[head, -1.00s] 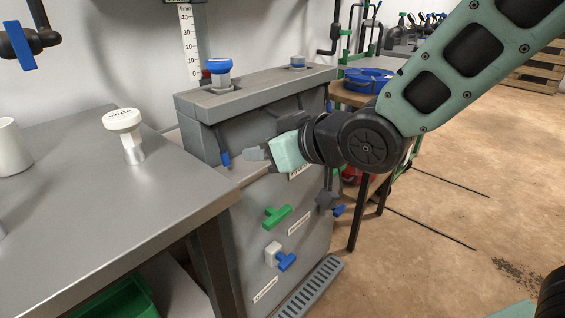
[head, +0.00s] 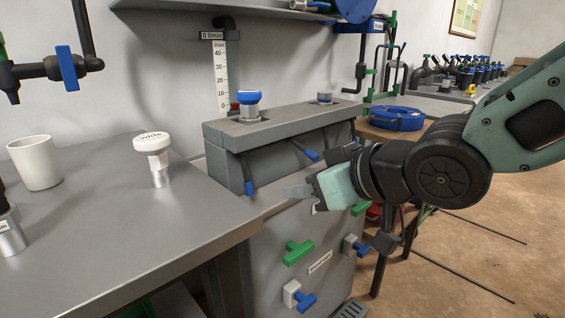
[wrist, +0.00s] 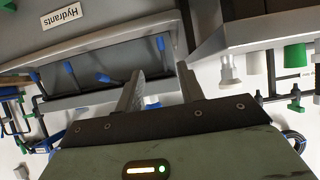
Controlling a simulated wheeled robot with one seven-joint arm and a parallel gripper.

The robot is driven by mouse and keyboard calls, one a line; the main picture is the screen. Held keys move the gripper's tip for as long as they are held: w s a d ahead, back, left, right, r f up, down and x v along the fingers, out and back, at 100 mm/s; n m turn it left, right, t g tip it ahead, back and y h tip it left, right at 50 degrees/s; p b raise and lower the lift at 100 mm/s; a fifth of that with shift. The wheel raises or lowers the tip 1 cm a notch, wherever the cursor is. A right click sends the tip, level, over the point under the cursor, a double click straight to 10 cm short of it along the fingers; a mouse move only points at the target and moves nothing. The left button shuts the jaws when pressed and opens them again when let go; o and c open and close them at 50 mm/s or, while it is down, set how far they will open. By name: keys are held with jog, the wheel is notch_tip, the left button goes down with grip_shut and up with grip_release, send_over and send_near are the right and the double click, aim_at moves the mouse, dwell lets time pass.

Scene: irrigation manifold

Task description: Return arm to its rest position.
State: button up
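My gripper (head: 292,192) is at the end of my green and dark grey arm, which enters the head view from the right. It points left in front of the grey manifold cabinet (head: 228,165), a little below its top ledge. In the wrist view my gripper (wrist: 160,76) has its two grey fingers apart. I see nothing held between them; a blue and white knob shows in the gap, seemingly beyond the fingers. Whether the fingers touch the cabinet cannot be told.
A steel bench (head: 110,235) with a white mug (head: 35,163) and a white-capped fitting (head: 153,160) stands at left. Green (head: 298,252) and blue valve handles stick out from the cabinet front. A blue hose coil (head: 397,118) lies behind my arm. Open floor is at right.

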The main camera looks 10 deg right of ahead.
jog(key=s+d+f+g+h, duration=0.1)
jog(key=s+f+g+h, duration=0.2)
jog(key=s+f+g, duration=0.45)
jog(key=s+d+f+g+h, duration=0.2)
jog(key=s+f+g+h, duration=0.15)
jog(key=s, duration=0.65)
notch_tip(320, 180, up, 31)
jog(key=p, duration=3.1)
jog(key=shift+s+n+t+p, duration=0.3)
jog(key=shift+s+n+t, duration=0.05)
jog(key=shift+n+t, duration=0.05)
